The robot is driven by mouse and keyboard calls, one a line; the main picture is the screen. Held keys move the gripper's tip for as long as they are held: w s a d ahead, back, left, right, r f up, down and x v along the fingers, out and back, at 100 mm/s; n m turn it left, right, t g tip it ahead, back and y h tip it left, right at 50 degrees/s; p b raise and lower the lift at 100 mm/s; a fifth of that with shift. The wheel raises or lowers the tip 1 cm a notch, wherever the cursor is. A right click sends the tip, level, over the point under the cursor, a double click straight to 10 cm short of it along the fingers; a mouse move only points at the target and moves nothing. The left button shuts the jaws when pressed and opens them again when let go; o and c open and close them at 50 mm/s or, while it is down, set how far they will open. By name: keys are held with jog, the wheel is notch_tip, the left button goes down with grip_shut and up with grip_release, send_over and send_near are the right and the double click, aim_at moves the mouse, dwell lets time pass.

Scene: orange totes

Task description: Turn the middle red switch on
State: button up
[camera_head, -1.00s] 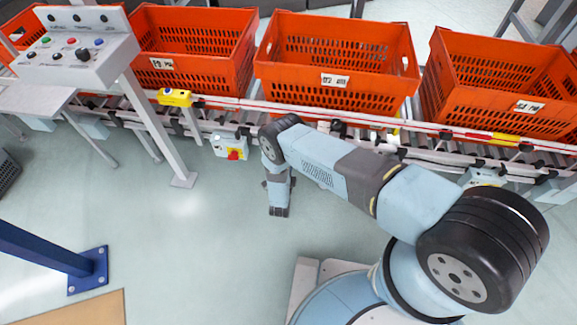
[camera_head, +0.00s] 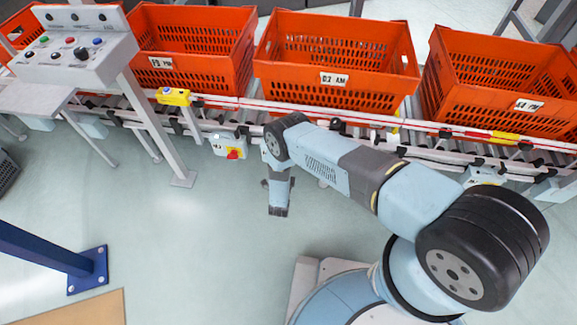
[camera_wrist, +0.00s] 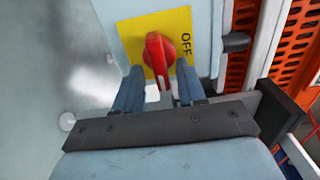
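In the wrist view a red rotary switch (camera_wrist: 156,53) sits on a yellow plate (camera_wrist: 128,36) on a pale box. The word OFF is printed to the right of its knob. The knob's handle points down the picture. My gripper (camera_wrist: 158,86) is open, with one finger on each side of the handle's lower end; a gap shows on both sides, and I cannot tell whether anything touches. In the head view my arm covers the middle of the conveyor front, so this switch is not seen there, and my fingertips cannot be made out.
A pale box (camera_head: 486,176) is at the right. Orange totes (camera_head: 335,62) stand on the roller conveyor. A control panel on a post (camera_head: 160,130) stands left.

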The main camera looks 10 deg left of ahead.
dwell(0.3)
jog(key=s, duration=1.3)
jog(key=shift+s+d, duration=0.25)
jog(key=shift+s, duration=0.1)
